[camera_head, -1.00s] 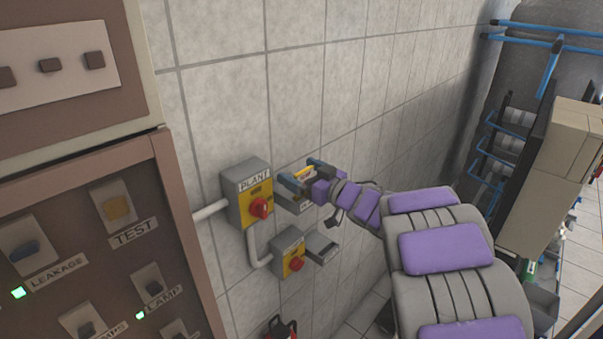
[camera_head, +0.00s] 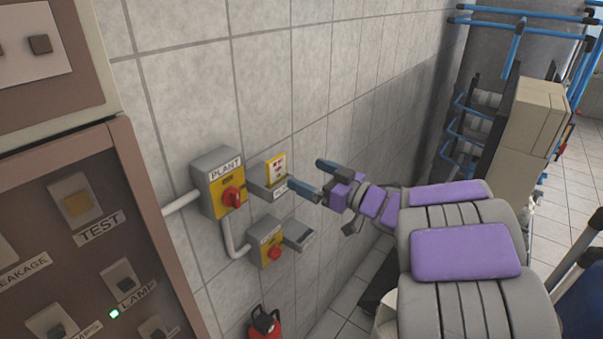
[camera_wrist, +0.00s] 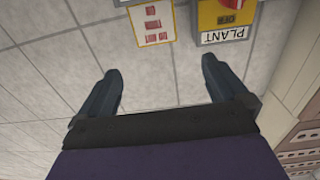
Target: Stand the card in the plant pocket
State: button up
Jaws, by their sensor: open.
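The card (camera_head: 276,170), yellow-edged with a white face and red marks, stands upright in the grey plant pocket (camera_head: 264,187) on the wall, just right of the PLANT switch box (camera_head: 219,186). Its upper part shows above the pocket's front. In the wrist view the card (camera_wrist: 152,24) appears upside down at the top, beside the PLANT box (camera_wrist: 226,18). My gripper (camera_head: 315,177) is open and empty, a short way right of the card and apart from it. In the wrist view the fingers of my gripper (camera_wrist: 162,85) are spread with bare wall between them.
Below are a second, smaller switch box (camera_head: 266,245) with a red knob and another grey pocket (camera_head: 298,235). A brown control panel (camera_head: 95,230) stands at left. A red extinguisher (camera_head: 264,323) is low by the wall. Blue-railed racks (camera_head: 470,120) stand at right.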

jog(key=w+d+r+m+t+h, duration=0.15)
jog(key=d+m+t+h, duration=0.3)
jog(key=d+h, duration=0.65)
jog(key=s+d+f+m+g+h, duration=0.5)
jog(key=s+d+h, duration=0.1)
jog(key=s+d, duration=0.35)
jog(key=s+a+f+m+g, duration=0.1)
jog(key=s+f+g, duration=0.25)
jog(key=s, duration=0.55)
jog(key=s+a+f+m+g, duration=0.1)
jog(key=s+f+g, duration=0.25)
jog(key=s, duration=0.45)
jog(key=s+a+f+g+y, duration=0.1)
jog(key=s+a, duration=0.3)
jog(key=s, duration=0.5)
jog(key=s+a+f+n+g+y, duration=0.1)
jog(key=s+a+g, duration=0.3)
jog(key=s, duration=0.5)
jog(key=shift+f+g+y, duration=0.35)
jog(key=shift+f+y, duration=0.05)
